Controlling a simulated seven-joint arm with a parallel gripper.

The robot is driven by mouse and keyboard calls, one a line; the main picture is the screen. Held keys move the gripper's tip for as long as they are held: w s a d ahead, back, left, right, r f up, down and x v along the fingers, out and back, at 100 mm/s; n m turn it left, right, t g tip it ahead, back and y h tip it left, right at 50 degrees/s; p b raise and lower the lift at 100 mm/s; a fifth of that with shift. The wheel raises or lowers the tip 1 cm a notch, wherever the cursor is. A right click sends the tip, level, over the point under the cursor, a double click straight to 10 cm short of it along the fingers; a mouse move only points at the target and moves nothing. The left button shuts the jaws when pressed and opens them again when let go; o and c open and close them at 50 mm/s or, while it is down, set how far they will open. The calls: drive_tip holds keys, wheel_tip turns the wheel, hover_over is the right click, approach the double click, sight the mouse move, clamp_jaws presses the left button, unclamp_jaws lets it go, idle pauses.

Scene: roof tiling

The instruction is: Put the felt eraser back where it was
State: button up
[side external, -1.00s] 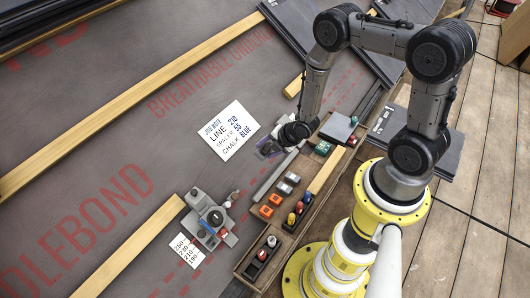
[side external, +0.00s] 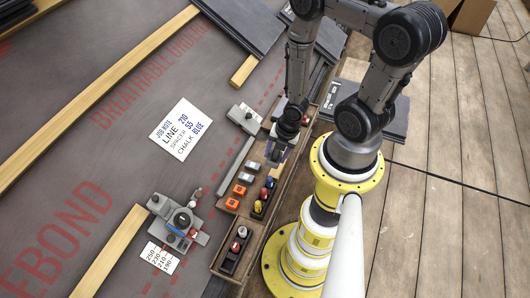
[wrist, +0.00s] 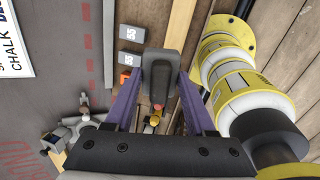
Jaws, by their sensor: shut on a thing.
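My gripper (side external: 277,154) is over the upper part of the wooden tray (side external: 217,262) in the side view. In the wrist view its two purple fingers (wrist: 156,82) are shut on a dark grey block (wrist: 160,58), which I take for the felt eraser. The block shows a dark top and a lighter grey edge. In the side view the eraser is mostly hidden by the fingers and wrist. I cannot tell how far above the tray it is, and the tray floor under it is hidden.
The tray holds grey spacers (side external: 245,178), orange blocks (side external: 232,203), coloured chalk bottles (side external: 265,194) and a black holder (side external: 236,248). A grey block (side external: 243,118) lies on the membrane beside the tray. A job note (side external: 180,129) and a gauge tool (side external: 180,222) lie to the left.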

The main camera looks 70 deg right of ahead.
drive_tip(key=shift+s+d+r+m+g, duration=0.2)
drive_tip(key=shift+s+d+r+g, duration=0.2)
drive_tip(key=shift+s, duration=0.2)
drive_tip(key=shift+s+d+r+m+g, duration=0.25)
drive_tip(key=shift+s+d+g, duration=0.2)
drive_tip(key=shift+s, duration=0.15)
drive_tip(key=shift+s+d+r+m+g, duration=0.15)
drive_tip(key=shift+s+d+r+g, duration=0.25)
drive_tip(key=shift+s, duration=0.2)
drive_tip(key=w+d+f, duration=0.2)
drive_tip(key=w, duration=0.1)
drive_tip(key=w+d+f, duration=0.2)
drive_tip(key=w+f, duration=0.1)
drive_tip(key=w, duration=0.1)
drive_tip(key=w+d+f, duration=0.3)
drive_tip(key=shift+w+f, duration=0.2)
drive_tip(key=shift+w+d+f, duration=0.4)
drive_tip(key=shift+w+f, duration=0.2)
drive_tip(key=shift+f, duration=1.75)
drive_tip(key=shift+f, duration=0.1)
drive_tip(key=o, duration=1.2)
